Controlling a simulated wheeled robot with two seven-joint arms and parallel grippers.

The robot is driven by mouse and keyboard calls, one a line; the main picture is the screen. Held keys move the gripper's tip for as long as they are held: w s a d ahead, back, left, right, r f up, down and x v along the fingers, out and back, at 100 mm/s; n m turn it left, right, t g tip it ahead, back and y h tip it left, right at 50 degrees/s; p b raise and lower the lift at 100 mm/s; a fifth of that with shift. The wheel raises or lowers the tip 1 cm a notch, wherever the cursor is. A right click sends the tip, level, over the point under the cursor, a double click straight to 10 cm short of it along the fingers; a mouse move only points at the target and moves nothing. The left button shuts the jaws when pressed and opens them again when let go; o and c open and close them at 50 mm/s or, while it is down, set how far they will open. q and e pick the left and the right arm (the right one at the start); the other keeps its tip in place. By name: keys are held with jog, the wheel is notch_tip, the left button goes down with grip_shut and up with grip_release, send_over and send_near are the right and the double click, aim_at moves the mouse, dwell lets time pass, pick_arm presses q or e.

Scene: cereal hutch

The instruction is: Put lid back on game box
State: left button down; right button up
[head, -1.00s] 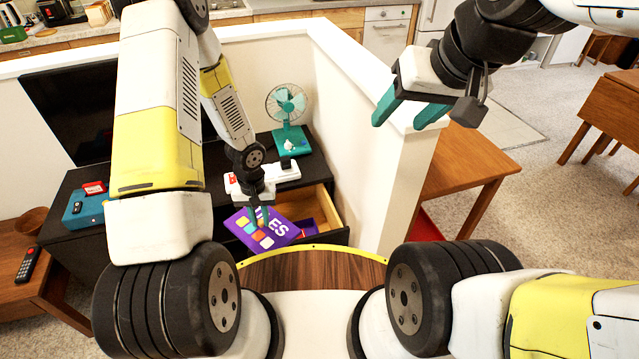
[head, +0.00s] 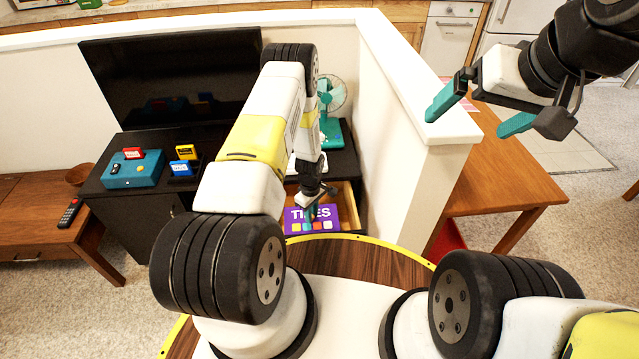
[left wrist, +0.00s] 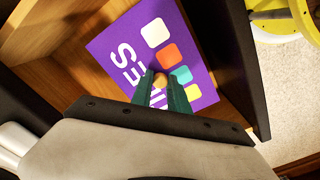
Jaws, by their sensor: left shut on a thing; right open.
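The purple game box lid (head: 326,217) has white lettering and coloured squares. It is at the open drawer (head: 349,199) of the black cabinet. My left gripper (head: 311,215) is shut on the lid from above. In the left wrist view the lid (left wrist: 133,45) lies over the wooden drawer, with the fingers (left wrist: 161,90) closed around a small tan knob-like part (left wrist: 160,80) at its middle. The box under the lid is hidden, so I cannot tell whether the lid sits on it. My right gripper (head: 478,112) is open and empty, up by the white half wall.
A teal fan (head: 331,105) stands on the cabinet beside the white half wall (head: 405,120). A teal console (head: 133,168) and small cartridges (head: 183,160) sit on the cabinet's left. A remote (head: 69,213) lies on the left table. A wooden table (head: 495,170) stands at right.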

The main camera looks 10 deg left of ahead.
pick_arm(q)
jog(key=shift+f, duration=2.25)
jog(key=shift+f, duration=0.2)
dwell(0.5)
jog(key=c, duration=0.7)
grip_release()
jog(key=shift+r, duration=3.55)
jog(key=shift+c, duration=0.2)
grip_shut()
